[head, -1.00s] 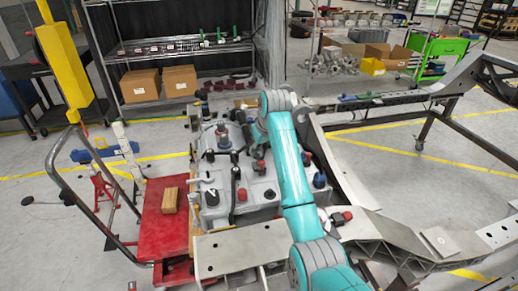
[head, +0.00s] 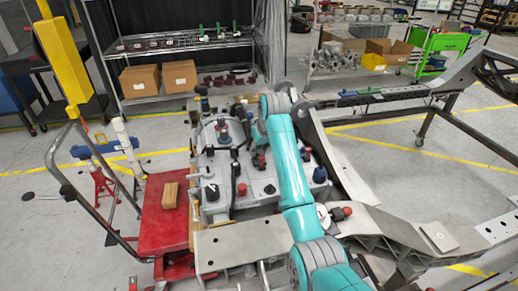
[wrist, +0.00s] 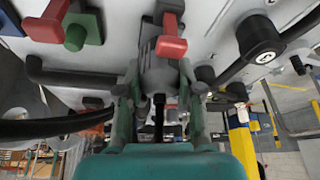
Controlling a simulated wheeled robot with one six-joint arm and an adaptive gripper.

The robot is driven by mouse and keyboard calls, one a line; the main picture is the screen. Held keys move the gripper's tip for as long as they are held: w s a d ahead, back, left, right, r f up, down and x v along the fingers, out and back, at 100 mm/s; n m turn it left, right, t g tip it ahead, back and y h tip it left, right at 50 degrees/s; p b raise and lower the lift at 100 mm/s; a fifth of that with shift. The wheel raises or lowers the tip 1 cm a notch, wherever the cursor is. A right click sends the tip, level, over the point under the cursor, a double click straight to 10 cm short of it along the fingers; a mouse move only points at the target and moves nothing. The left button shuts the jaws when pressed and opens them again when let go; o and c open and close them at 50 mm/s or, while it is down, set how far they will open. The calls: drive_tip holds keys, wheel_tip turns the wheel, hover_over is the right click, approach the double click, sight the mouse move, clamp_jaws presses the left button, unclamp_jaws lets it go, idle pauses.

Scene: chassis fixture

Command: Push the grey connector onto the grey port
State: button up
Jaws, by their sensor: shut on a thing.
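In the wrist view my gripper (wrist: 158,118) has its two teal fingers closed on either side of a grey connector (wrist: 157,78). The connector is right up by the pale chassis panel (wrist: 215,20), and a red tab or block (wrist: 171,40) overlaps its far end. I cannot tell whether it touches the panel or is seated. The grey port is not clearly visible and may be hidden behind the connector. In the head view my teal arm reaches over the panel (head: 258,188), and the gripper and connector are hidden behind it.
Close around the gripper are a green block (wrist: 75,37), a black round connector (wrist: 259,38) and a black cable (wrist: 50,127). Metal beams (head: 240,246) frame the fixture. A red cart (head: 163,232) stands at left, with shelves (head: 180,45) behind.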

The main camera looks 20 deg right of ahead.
drive_tip(key=shift+f, duration=0.55)
drive_tip(key=o, duration=1.2)
drive_tip(key=shift+c, duration=0.2)
drive_tip(key=shift+r, duration=3.05)
